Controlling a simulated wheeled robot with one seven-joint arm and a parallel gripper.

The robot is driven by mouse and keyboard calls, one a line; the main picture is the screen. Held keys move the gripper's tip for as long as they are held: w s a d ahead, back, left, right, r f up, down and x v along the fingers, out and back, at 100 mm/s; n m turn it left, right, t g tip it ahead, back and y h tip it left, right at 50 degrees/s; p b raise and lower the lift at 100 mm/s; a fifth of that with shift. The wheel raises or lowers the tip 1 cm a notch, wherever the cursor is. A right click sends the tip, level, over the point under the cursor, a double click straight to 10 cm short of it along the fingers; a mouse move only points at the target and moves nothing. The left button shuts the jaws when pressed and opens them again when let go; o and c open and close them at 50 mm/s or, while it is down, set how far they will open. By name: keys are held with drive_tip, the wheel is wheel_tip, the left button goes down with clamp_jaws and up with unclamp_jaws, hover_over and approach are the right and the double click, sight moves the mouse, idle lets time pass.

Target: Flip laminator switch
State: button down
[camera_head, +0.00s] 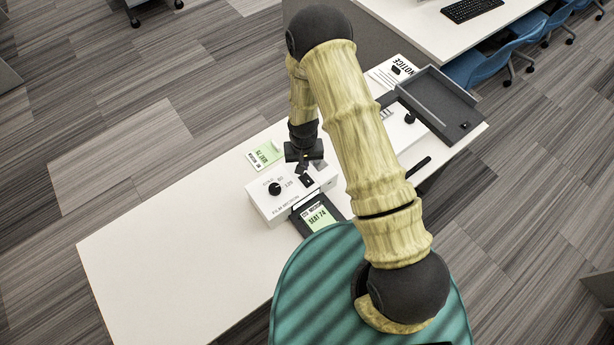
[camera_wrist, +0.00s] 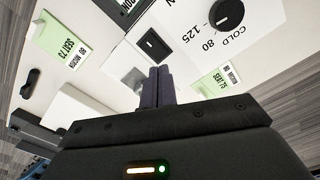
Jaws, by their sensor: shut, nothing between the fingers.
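The laminator (camera_head: 288,207) is a white box on the white table, with a black dial (camera_head: 275,188) on its top marked COLD, 80 and 125. The dial also shows in the wrist view (camera_wrist: 226,13). My gripper (camera_head: 303,170) points down over the laminator, shut and empty. In the wrist view its fingertips (camera_wrist: 160,70) lie just beside the switch. I cannot tell whether they touch or which way the rocker is tilted.
A black tray (camera_head: 333,211) with a green-labelled card is at the laminator's front. Another green card (camera_head: 265,155) lies behind it. A dark grey tray (camera_head: 437,100) and a notice sheet (camera_head: 393,72) are at the table's right end. The table's left half (camera_head: 170,245) is clear.

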drive_tip(key=shift+r+p, duration=0.45)
drive_tip(key=shift+r, duration=0.5)
drive_tip(key=shift+r, duration=0.1)
drive_tip(key=s+d+r+t+b, duration=0.1)
drive_tip(key=s+d+r+b, duration=0.15)
drive_tip(key=r, duration=0.35)
drive_tip(key=s+d+r+b, duration=0.1)
drive_tip(key=d+r, duration=0.3)
drive_tip(key=r, duration=0.3)
drive_tip(key=s+d+r+t+b, duration=0.1)
drive_tip(key=s+d+r, duration=0.1)
drive_tip(key=d+r, duration=0.3)
drive_tip(key=s+d+r+b, duration=0.2)
drive_tip(key=s+r, duration=0.3)
drive_tip(key=s, duration=0.2)
drive_tip(key=shift+r+m+t, duration=0.2)
drive_tip(key=shift+m+t, duration=0.1)
drive_tip(key=shift+m, duration=0.1)
